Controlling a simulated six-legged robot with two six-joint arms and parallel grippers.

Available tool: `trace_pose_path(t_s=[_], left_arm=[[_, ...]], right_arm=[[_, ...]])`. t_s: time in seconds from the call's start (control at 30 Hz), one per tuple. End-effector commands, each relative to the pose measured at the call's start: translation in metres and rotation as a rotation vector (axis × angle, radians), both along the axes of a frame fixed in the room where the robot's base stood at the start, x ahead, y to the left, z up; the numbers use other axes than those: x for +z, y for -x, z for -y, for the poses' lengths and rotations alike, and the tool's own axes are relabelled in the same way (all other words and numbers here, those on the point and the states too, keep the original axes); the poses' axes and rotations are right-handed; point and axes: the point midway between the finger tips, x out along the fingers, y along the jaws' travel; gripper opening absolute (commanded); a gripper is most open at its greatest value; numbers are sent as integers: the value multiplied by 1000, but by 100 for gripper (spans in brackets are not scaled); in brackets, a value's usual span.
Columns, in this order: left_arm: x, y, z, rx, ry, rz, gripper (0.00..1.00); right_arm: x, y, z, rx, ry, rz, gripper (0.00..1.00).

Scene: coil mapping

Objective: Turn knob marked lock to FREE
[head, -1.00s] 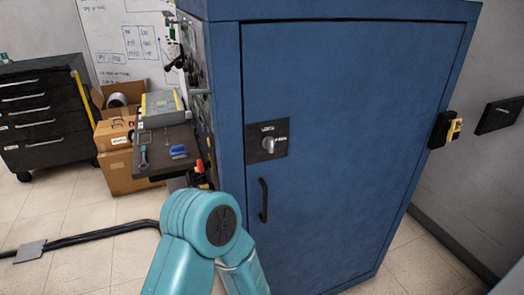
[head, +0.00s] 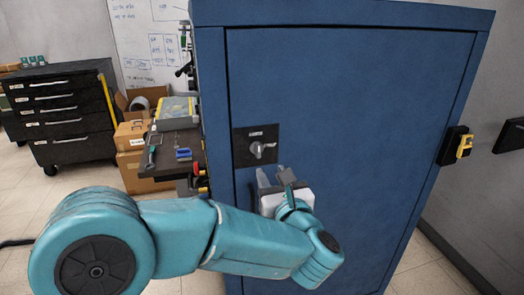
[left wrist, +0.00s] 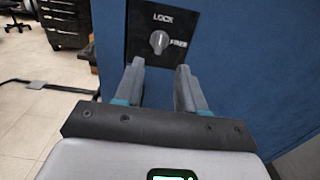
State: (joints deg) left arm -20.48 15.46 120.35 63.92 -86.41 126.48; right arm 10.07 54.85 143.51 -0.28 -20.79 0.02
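The lock knob (head: 256,149) is a grey knob on a dark plate (head: 243,158) on the blue cabinet door. In the left wrist view the knob (left wrist: 159,41) has LOCK written above it and a label that looks like FREE to its right. My left gripper (head: 270,177) is just below the plate, with its fingers pointing up toward the knob. In the left wrist view its two fingers (left wrist: 160,66) are apart with nothing between them, and the knob is beyond their tips. The door handle is hidden behind my left arm. My right gripper is not in view.
The blue cabinet (head: 345,110) fills the middle. A side shelf (head: 168,161) with tools, cardboard boxes (head: 131,150) and a black drawer chest (head: 65,115) stand at the left. A yellow and black device (head: 457,146) is at the cabinet's right edge.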

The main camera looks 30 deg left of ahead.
Motion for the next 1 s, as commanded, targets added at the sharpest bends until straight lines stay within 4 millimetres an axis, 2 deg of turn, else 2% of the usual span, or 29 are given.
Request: trace_pose_path(t_s=[0.03,0.2,0.4,0.57,0.83,0.87,0.9,0.97,1.0], left_arm=[[3,-8,-12,6,0,-4,39],[2,-33,-42,5,-2,-4,39],[1,-55,-65,3,-1,-3,39],[0,-63,-73,1,-3,-3,39],[-1,-65,-72,-1,-3,-3,39],[-1,-65,-72,-1,-3,-3,36],[-1,-65,-72,-1,-3,-3,23],[-1,-65,-72,-1,-3,-3,4],[-1,-65,-72,-1,-3,-3,0]], right_arm=[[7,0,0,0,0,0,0],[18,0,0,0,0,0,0],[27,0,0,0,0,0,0],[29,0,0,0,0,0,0],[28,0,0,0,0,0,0],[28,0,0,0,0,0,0],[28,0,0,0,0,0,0],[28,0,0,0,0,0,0],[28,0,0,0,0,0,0]])
